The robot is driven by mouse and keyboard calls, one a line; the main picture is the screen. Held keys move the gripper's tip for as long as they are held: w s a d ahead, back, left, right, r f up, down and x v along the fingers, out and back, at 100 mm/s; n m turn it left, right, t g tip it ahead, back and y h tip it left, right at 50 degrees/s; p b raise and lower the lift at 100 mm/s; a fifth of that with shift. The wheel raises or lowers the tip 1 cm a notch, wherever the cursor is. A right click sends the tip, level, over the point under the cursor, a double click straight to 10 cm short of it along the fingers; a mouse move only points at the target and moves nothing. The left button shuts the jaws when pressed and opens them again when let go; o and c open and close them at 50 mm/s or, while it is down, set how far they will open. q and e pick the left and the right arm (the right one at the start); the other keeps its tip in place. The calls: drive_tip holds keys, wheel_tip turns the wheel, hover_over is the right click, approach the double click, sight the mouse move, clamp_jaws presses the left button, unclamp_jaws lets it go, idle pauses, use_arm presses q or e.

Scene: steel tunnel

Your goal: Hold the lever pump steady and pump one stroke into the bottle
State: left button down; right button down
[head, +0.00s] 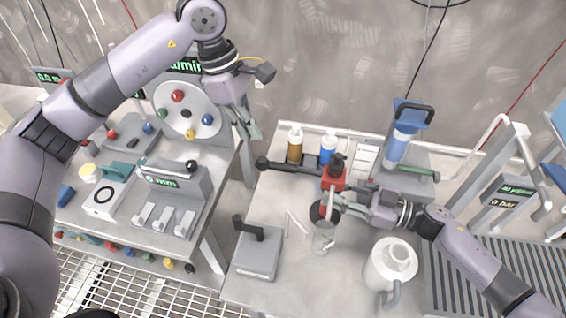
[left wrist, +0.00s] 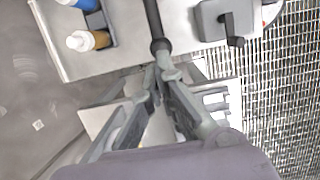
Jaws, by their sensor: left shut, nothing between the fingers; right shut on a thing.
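The lever pump has a red body (head: 334,179) and a dark lever (head: 295,167) that reaches left to a round black knob (head: 262,163). The lever's knob also shows in the left wrist view (left wrist: 159,46). A clear bottle (head: 323,239) stands on the bench below and in front of the pump. My right gripper (head: 349,200) comes from the right and is shut on the pump, its fingertips partly hidden. My left gripper (head: 250,132) is shut and empty, up and left of the knob. In the left wrist view its fingertips (left wrist: 161,74) appear close to the knob.
A brown bottle (head: 295,146) and a blue bottle (head: 327,148) stand behind the lever. A grey box with a black handle (head: 256,253) is at the front left, a white jug (head: 389,264) at the front right. A gap separates the bench from the left instrument table (head: 140,222).

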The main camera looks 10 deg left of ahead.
use_arm(q)
drive_tip(key=shift+v, duration=1.1)
idle(0.8)
drive_tip(key=r+m+h, duration=0.1)
drive_tip(key=m+h, duration=0.1)
drive_tip(key=m, duration=0.9)
drive_tip(key=w+r+m+g+h, duration=0.1)
drive_tip(key=m+h, duration=0.1)
drive_tip(key=m, duration=1)
drive_tip(key=w+r+m+h, duration=0.1)
drive_tip(key=m+h, duration=0.1)
drive_tip(key=m, duration=0.9)
drive_tip(key=shift+w+a+m+g, duration=0.25)
drive_tip(key=shift+a+m+g, duration=0.05)
drive_tip(key=shift+m+g, duration=0.1)
